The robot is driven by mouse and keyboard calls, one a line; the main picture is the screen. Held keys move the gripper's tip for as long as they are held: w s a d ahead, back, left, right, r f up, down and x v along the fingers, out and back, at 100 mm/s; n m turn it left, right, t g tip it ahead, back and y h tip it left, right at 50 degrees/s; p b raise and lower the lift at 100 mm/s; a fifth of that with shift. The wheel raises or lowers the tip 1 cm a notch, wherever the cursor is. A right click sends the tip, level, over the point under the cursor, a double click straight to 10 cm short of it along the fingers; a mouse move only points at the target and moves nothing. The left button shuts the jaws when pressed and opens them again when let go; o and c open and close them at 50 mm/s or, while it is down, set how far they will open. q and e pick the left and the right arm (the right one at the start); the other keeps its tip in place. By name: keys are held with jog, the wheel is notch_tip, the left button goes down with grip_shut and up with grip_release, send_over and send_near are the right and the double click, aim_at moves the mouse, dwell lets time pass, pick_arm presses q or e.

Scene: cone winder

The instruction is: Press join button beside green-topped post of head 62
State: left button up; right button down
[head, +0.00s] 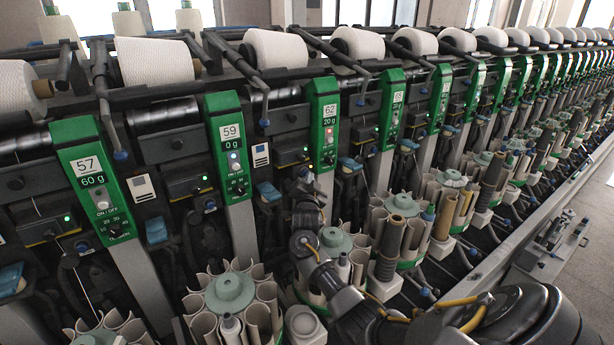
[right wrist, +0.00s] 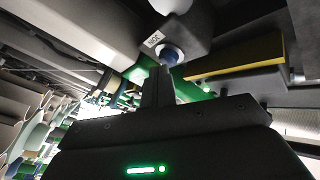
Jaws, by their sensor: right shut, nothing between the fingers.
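In the right wrist view my shut, empty fingers (right wrist: 158,86) point at a round blue button (right wrist: 172,56) in a pale ring on a dark block. The fingertips are very close to the button; I cannot tell whether they touch it. In the head view this button is hidden. My left gripper is not in view.
The post of head 59 (head: 230,145) stands to the left, the post of head 57 (head: 92,180) farther left. A round bobbin magazine (head: 333,242) lies below my right gripper, and another magazine (head: 230,292) is at its left. White yarn cones (head: 275,49) line the top.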

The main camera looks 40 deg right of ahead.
dwell(0.3)
jog(key=shift+s+a+p, duration=0.1)
jog(key=shift+s+p, duration=0.6)
jog(key=shift+s, duration=0.2)
jog(key=s+p, duration=0.2)
jog(key=s, duration=0.1)
jog(key=s+p, duration=0.1)
jog(key=s, duration=0.1)
jog(key=shift+a, duration=0.25)
dwell(0.5)
